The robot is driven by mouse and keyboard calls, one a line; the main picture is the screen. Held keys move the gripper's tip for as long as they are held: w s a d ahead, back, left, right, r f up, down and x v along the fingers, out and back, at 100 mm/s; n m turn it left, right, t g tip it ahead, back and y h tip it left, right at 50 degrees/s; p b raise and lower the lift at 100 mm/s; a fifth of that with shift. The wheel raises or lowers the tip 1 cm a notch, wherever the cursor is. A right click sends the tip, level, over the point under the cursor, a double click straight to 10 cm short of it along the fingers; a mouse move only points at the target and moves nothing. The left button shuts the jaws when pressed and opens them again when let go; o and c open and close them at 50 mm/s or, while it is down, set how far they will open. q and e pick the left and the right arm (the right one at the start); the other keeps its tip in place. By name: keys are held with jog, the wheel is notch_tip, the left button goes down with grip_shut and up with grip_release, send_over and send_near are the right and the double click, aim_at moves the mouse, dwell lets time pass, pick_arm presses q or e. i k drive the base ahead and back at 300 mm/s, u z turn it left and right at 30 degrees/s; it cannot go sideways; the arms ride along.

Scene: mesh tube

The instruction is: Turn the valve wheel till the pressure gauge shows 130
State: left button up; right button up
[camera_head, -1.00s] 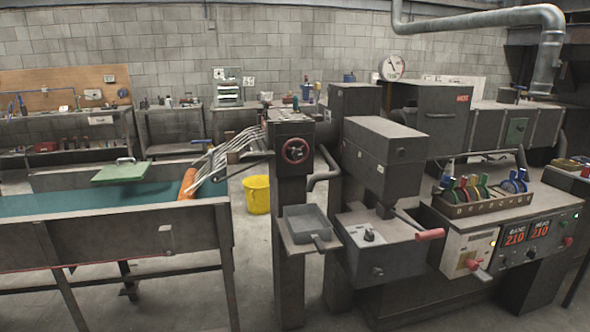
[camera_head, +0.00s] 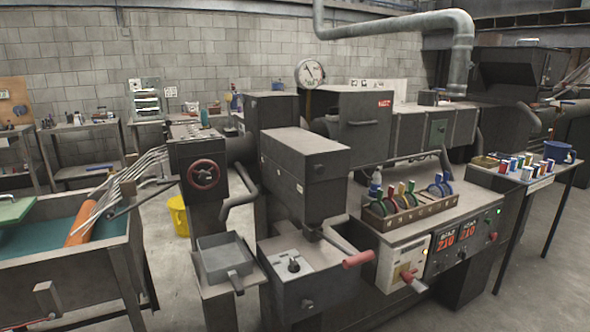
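The valve wheel (camera_head: 203,174) is a dark red handwheel on the front of a dark grey box, left of centre in the head view. A round white pressure gauge (camera_head: 310,74) with a dark needle stands on top of the machine near the back wall; its numbers are too small to read. A red digital display (camera_head: 447,236) on the right control panel appears to read 210. Neither of my grippers is in view.
A grey tray (camera_head: 226,258) sits below the wheel. A lever with a red handle (camera_head: 358,259) sticks out in front. A teal-lined trough (camera_head: 30,243) stands at the left. A yellow bucket (camera_head: 178,215) is on the floor behind. A side table with cups (camera_head: 525,165) is at the right.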

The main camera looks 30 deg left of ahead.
aim_at(205, 176)
jog(key=z, duration=0.25)
jog(key=i, duration=1.05)
jog(key=u, duration=0.9)
jog(key=i, duration=0.65)
jog(key=u, duration=0.7)
